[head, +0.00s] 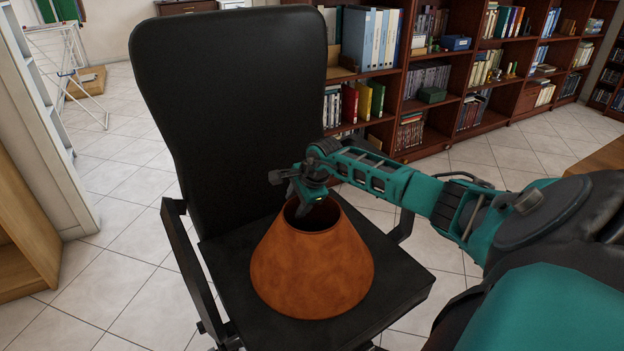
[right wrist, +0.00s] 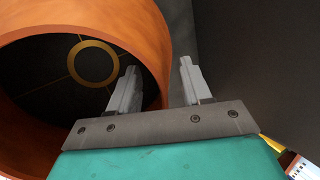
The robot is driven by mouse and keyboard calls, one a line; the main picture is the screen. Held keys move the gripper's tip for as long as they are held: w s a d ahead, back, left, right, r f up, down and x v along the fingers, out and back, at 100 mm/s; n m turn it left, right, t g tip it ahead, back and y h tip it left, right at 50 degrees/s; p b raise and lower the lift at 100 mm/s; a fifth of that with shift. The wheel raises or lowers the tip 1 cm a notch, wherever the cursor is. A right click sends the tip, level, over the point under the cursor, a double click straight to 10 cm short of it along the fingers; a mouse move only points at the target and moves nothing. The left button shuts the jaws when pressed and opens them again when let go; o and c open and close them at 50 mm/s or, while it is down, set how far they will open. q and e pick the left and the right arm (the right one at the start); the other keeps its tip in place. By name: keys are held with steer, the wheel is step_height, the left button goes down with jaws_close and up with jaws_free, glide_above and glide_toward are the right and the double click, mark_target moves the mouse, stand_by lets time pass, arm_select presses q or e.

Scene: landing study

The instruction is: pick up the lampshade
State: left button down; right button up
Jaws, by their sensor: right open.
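The lampshade (head: 312,262) is an orange-brown cone with an open top, standing upright on the seat of a black office chair. My right gripper (head: 303,205) is at its top rim, on the far side. In the right wrist view the lampshade (right wrist: 163,50) fills the left side, with a brass ring inside it. The right gripper (right wrist: 155,85) is open there. One finger overlaps the shade's opening and the other is outside, with the rim wall between them. I cannot tell whether either finger touches the wall. My left gripper is not in view.
The black chair (head: 235,95) has a tall backrest behind the gripper and armrests at both sides. A bookshelf (head: 440,100) with books stands behind on the right. A wooden and white cabinet (head: 35,220) is at the left. Tiled floor (head: 120,215) is clear beside the chair.

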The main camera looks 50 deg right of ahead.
steer(key=shift+w+f, duration=0.25)
steer(key=shift+f, duration=0.2)
jaws_close()
stand_by(0.4)
